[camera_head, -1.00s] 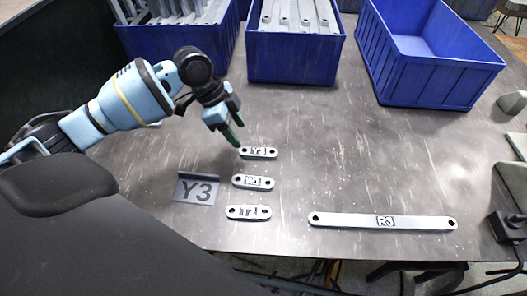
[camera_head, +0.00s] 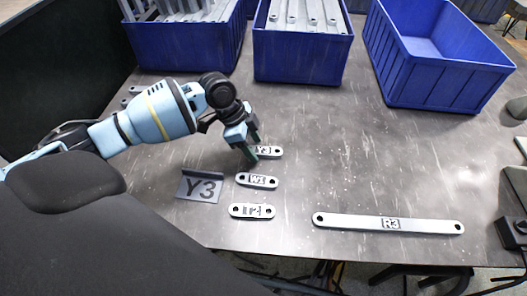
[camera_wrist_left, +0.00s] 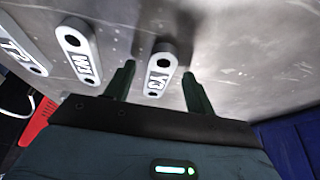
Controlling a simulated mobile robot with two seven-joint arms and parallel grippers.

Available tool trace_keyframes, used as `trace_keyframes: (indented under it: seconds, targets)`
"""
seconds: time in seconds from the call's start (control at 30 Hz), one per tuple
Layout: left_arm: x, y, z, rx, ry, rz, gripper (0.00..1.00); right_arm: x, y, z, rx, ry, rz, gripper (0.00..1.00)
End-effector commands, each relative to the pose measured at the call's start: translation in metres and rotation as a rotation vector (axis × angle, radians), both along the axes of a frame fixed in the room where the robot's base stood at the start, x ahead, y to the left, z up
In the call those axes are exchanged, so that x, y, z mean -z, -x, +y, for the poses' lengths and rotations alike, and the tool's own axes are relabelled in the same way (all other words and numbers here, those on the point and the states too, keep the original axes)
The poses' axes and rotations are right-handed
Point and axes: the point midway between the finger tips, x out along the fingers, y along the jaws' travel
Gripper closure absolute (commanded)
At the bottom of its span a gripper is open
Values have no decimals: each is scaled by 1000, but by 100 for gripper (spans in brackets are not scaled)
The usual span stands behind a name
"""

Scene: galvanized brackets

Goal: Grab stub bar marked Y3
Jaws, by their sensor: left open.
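The stub bar marked Y3 (camera_head: 267,152) lies flat on the table, the farthest of three short bars; my gripper partly covers its left end in the head view. My left gripper (camera_head: 254,154) is open over it. In the left wrist view the Y3 bar (camera_wrist_left: 161,70) sits between the two open fingers of the left gripper (camera_wrist_left: 158,80), nearer the middle than either finger, with no clear contact. My right gripper is not in view.
Stub bars W1 (camera_head: 257,181) and T2 (camera_head: 252,211) lie nearer. Blue crates (camera_head: 300,62) line the back, one an empty-looking crate (camera_head: 440,88). The middle right of the table is clear.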

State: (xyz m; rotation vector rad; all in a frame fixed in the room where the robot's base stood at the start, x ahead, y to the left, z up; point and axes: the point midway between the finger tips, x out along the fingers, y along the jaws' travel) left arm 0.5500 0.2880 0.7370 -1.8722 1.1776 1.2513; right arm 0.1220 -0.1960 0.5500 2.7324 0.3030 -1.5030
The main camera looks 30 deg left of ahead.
Motion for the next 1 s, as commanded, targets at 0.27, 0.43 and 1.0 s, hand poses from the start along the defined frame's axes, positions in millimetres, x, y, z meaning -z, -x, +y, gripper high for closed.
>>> trace_keyframes:
  seconds: [0.27,0.43,1.0]
  targets:
    - [3,-1,-1,1,-1,-1,49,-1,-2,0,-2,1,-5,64]
    - [2,-1,-1,1,-1,-1,72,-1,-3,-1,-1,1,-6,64]
    - [-4,-1,-1,0,0,-2,97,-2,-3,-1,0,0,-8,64]
